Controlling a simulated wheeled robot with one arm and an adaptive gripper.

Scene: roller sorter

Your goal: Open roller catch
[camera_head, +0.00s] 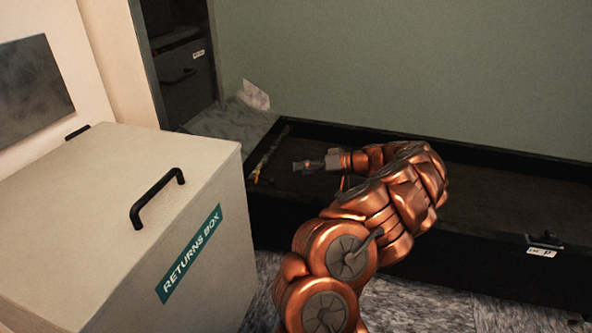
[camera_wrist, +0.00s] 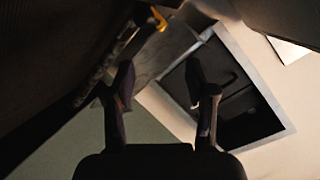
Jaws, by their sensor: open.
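A roller or bar (camera_head: 270,152) lies across the left end of a long dark trough. A small orange-yellow part (camera_head: 257,177), which may be the catch, sits at its near end. In the wrist view the orange-yellow part (camera_wrist: 160,18) shows at the top, beyond my fingertips. My gripper (camera_head: 296,166) is over the trough, a little right of the bar, pointing left. In the wrist view my gripper (camera_wrist: 161,82) has its two fingers apart with nothing between them. It appears apart from the orange-yellow part. The catch's exact shape and position are too small and dark to tell.
A cream returns box (camera_head: 120,250) with a black handle (camera_head: 157,198) stands at the left front, close to the bar. A small labelled latch (camera_head: 544,242) is on the trough's front at right. A dark drawer cabinet (camera_head: 185,75) stands behind. A green wall (camera_head: 420,70) backs the trough.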

